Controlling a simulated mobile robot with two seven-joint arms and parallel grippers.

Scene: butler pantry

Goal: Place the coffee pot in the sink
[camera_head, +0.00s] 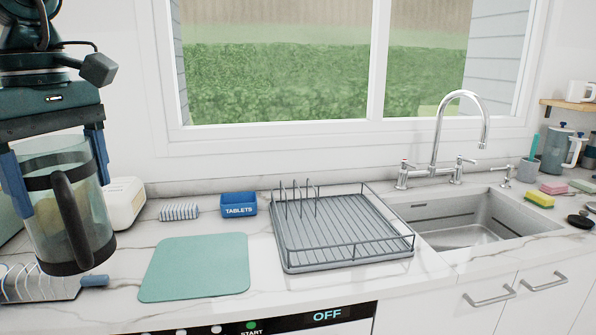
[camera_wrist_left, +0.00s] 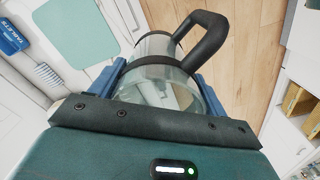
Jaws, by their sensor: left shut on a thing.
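The coffee pot (camera_head: 91,232) is a clear glass jug with a black band, black base and black handle. It is upright and held above the counter at the left of the head view. It also shows in the left wrist view (camera_wrist_left: 150,86), with its handle toward the upper right. My left gripper (camera_head: 57,175) is shut on the pot, with its blue fingers on either side of the glass. The pot looks empty. The steel sink (camera_head: 465,232) is set in the counter at the right, under a chrome tap, and looks empty. My right gripper is not in view.
A grey wire dish rack (camera_head: 340,228) stands between the pot and the sink. A green mat (camera_head: 196,268) and a blue tablets box (camera_head: 238,204) lie on the counter. The tall tap (camera_head: 436,145) rises behind the sink. A yellow sponge (camera_head: 539,199) lies right of it.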

